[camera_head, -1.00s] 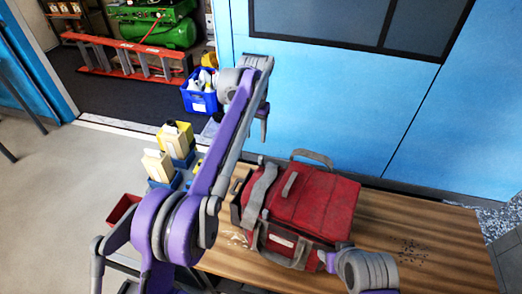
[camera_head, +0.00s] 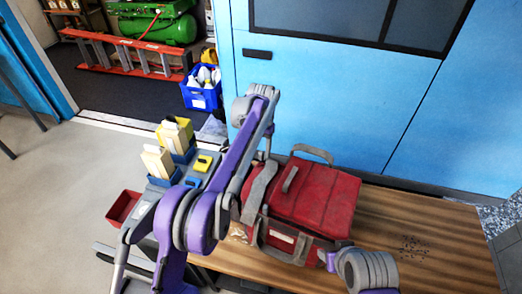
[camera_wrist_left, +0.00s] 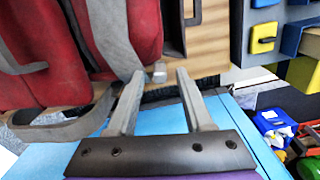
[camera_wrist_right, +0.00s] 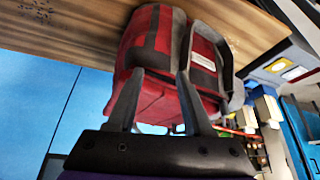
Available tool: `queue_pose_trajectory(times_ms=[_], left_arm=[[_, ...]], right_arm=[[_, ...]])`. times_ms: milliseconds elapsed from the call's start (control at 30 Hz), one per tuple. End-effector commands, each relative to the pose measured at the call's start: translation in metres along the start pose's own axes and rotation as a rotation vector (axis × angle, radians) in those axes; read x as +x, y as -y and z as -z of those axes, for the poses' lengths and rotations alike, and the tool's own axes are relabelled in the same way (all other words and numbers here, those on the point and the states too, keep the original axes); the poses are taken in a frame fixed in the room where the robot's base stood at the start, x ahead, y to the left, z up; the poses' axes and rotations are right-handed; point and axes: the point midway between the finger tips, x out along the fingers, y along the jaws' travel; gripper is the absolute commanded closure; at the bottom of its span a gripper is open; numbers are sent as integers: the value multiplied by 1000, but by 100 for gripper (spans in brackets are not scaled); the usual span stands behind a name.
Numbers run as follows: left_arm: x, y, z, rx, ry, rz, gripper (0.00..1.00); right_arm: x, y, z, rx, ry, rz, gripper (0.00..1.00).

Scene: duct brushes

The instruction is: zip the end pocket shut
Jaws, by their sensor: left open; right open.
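The red bag (camera_head: 315,198) with grey straps lies on the wooden bench, its top flap shut. My left gripper (camera_head: 266,150) hangs at the bag's left end, largely hidden by its own arm. In the left wrist view the left gripper (camera_wrist_left: 160,76) is open, beside the red bag (camera_wrist_left: 110,40). A small pale tab (camera_wrist_left: 159,73) shows between its fingertips; I cannot tell whether it is the zip pull. In the right wrist view my right gripper (camera_wrist_right: 160,76) is open, its fingertips before the bag's right end (camera_wrist_right: 150,50). The end pocket's zip line is not clear.
The wooden bench (camera_head: 425,225) has free room right of the bag, with dark debris (camera_head: 412,246) on it. A grey cart with bottles and a yellow block (camera_head: 203,163) stands left. A red bin (camera_head: 123,206) sits lower left. Blue cabinets (camera_head: 310,110) stand behind.

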Motion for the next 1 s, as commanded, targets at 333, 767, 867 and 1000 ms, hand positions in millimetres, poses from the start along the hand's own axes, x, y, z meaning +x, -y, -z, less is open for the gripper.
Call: queue_pose_trajectory(times_ms=[333, 767, 867, 1000], left_arm=[[3, 0, 0, 0, 0, 0, 54], [2, 0, 0, 0, 0, 0, 100], [2, 0, 0, 0, 0, 0, 100], [2, 0, 0, 0, 0, 0, 100]], right_arm=[[0, 0, 0, 0, 0, 0, 49], [0, 0, 0, 0, 0, 0, 49], [0, 0, 0, 0, 0, 0, 49], [0, 0, 0, 0, 0, 0, 49]])
